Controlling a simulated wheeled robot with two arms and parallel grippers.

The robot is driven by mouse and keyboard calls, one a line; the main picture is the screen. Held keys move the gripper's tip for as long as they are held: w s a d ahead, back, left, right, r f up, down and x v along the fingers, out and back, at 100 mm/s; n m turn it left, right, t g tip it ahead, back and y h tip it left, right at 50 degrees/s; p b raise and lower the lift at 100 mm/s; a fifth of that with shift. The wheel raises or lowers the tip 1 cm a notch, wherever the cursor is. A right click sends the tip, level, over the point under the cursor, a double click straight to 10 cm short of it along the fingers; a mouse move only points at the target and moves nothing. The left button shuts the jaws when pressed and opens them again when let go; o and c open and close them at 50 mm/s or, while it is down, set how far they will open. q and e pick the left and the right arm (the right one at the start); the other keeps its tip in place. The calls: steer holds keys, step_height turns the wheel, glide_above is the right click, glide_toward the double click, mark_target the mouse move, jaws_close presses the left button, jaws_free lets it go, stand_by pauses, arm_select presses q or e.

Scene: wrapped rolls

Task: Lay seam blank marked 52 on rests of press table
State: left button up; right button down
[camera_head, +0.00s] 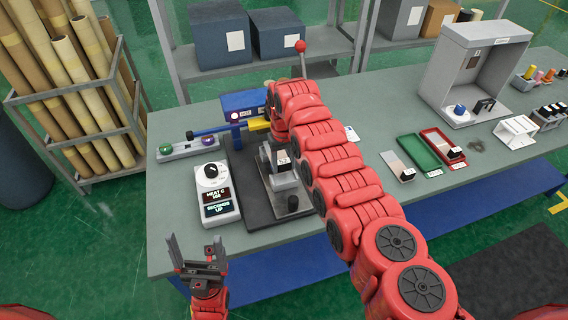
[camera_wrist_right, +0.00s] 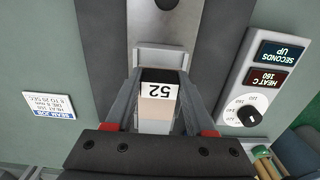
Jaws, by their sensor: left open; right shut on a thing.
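The seam blank marked 52 (camera_wrist_right: 157,94) has a black end, a white label and a beige part. In the right wrist view it lies between the fingers of my right gripper (camera_wrist_right: 158,112), which is shut on it. In the head view the blank (camera_head: 283,158) shows small at the right gripper (camera_head: 281,168), above the press table (camera_head: 291,203). A light grey raised piece (camera_wrist_right: 165,55) of the press table is just beyond the blank's black end; whether they touch I cannot tell. My left gripper (camera_head: 200,255) is open and empty, in front of the bench's left edge.
A control box (camera_head: 217,192) with dial and displays stands left of the press. The blue press head (camera_head: 243,103) and red-knobbed lever (camera_head: 301,48) are behind. Green (camera_head: 419,152) and red (camera_head: 442,146) trays and a grey booth (camera_head: 471,75) are to the right.

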steer(key=shift+f, duration=0.1)
stand_by(0.3)
steer(key=shift+f+b, duration=1.15)
steer(key=shift+f, duration=0.2)
steer(key=shift+c, duration=0.9)
jaws_free()
steer(key=shift+r, duration=0.1)
